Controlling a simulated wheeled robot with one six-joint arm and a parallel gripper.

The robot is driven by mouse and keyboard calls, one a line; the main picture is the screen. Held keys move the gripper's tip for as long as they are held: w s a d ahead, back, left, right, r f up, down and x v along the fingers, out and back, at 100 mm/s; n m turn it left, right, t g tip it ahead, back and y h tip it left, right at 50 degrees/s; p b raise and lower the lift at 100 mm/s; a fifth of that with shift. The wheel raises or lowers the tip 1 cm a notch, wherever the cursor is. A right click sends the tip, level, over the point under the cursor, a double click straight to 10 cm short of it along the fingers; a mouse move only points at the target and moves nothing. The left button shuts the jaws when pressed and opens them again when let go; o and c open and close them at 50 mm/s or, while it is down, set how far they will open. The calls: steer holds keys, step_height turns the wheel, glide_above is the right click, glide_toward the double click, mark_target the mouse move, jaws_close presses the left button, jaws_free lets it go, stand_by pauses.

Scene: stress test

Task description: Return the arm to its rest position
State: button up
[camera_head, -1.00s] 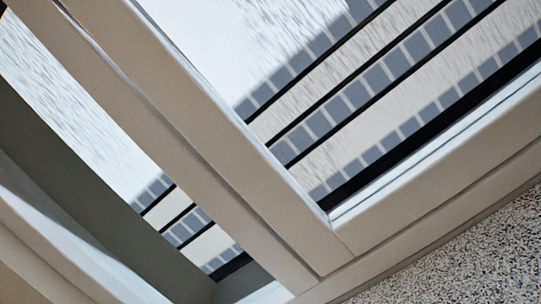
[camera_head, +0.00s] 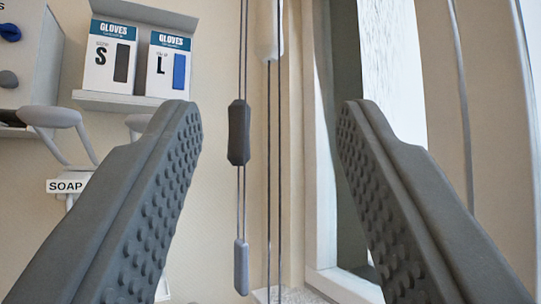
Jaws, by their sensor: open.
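My gripper (camera_head: 270,125) shows in the camera_head view as two dark grey fingers with studded inner faces. The fingers are wide apart, one on the left and one on the right. Nothing is held between them. Behind the gap hang thin cords with a dark grey weight (camera_head: 239,132) and a light grey weight (camera_head: 241,267). I cannot tell how far the fingers are from them. The rest of the arm is out of view.
Glove boxes marked S (camera_head: 109,57) and L (camera_head: 168,66) sit on a wall shelf at upper left. A soap holder with a label (camera_head: 67,186) is below, partly behind the left finger. A window frame (camera_head: 313,150) and a pale curtain or wall stand at right.

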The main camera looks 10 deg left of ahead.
steer(key=s+f+m+g+h, duration=0.2)
steer(key=s+f, duration=0.4)
steer(key=s, duration=0.5)
steer(key=shift+s+a+g+h, duration=0.2)
steer(key=shift+a+g+h, duration=0.2)
steer(key=shift+g+h, duration=0.55)
steer(key=s+f+g, duration=0.1)
steer(key=s+f, duration=0.4)
steer(key=s+a+f+g, duration=0.1)
steer(key=s+f+g, duration=0.1)
steer(key=s+f, duration=0.3)
steer(key=s+f+g, duration=0.2)
steer(key=s+f, duration=0.2)
steer(key=f, duration=0.1)
steer(key=shift+s+a+f, duration=0.15)
steer(key=shift+s, duration=0.25)
steer(key=shift+c, duration=0.2)
step_height(320, 180, up, 36)
steer(key=m+h, duration=0.2)
steer(key=h, duration=0.1)
glide_above(269, 61)
steer(key=shift+f, duration=0.1)
jaws_close()
